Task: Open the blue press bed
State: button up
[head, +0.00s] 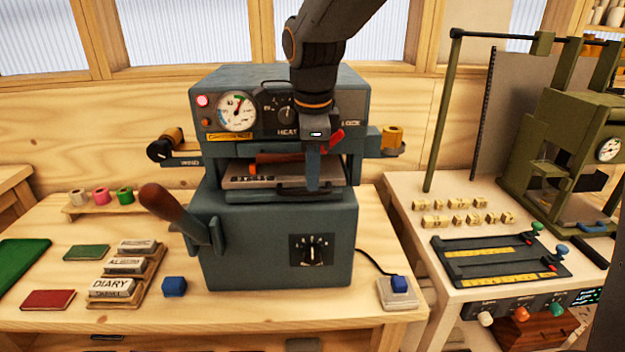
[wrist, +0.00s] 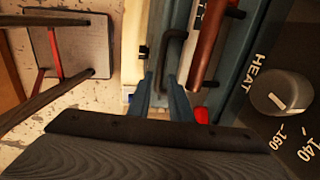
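The blue press (head: 275,240) stands on the wooden bench in the head view. Its bed (head: 245,180) is a pale plate in the opening below the gauge panel, with a dark handle (head: 265,194) along its front. My gripper (head: 312,185) points down in front of the bed's right part and hides some of it. In the wrist view, my gripper's two blue-grey fingers (wrist: 166,85) stand apart with a gap between them. The dark handle (wrist: 172,48) shows just ahead of the fingertips, near the gap. I cannot tell whether they touch it. Nothing is visibly held.
A brown bar (wrist: 207,45) lies close to the fingers. A brown-handled lever (head: 165,212) sticks out at the press's left. A green press (head: 575,150) stands on the right table.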

jog(key=shift+w+f, duration=0.2)
jog(key=shift+f, duration=1.1)
grip_shut()
